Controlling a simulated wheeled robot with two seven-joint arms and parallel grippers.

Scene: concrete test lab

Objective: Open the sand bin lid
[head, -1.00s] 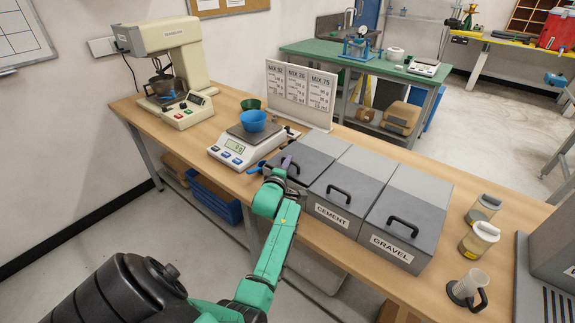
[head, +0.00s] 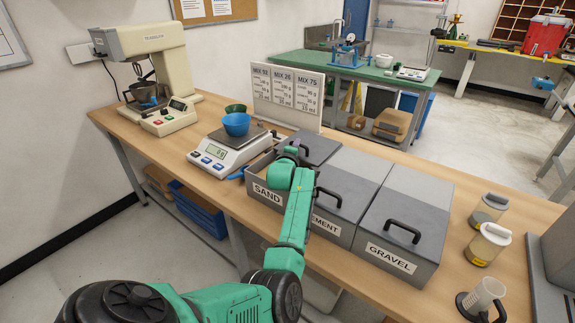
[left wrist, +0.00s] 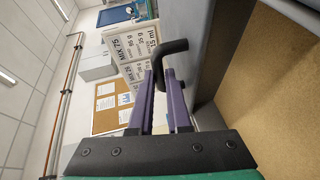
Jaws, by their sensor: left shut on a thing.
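The sand bin (head: 267,194) stands on the wooden bench, left of the cement bin (head: 335,226). Its grey lid (head: 316,148) is raised off the front part of the bin. In the left wrist view, the lid (left wrist: 200,55) is beside tan sand (left wrist: 268,75) inside the bin. My left gripper (head: 291,153) is over the bin, its arm hiding part of the opening. In the left wrist view, its purple fingers (left wrist: 160,85) are shut on the lid's black handle (left wrist: 170,48). My right gripper is not in view.
A scale (head: 225,152) with a blue bowl (head: 236,124) stands just left of the sand bin. A mix sign (head: 288,92) stands behind the bin. The gravel bin (head: 405,235) and clear containers (head: 487,242) are to the right. A mixer (head: 150,70) is at far left.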

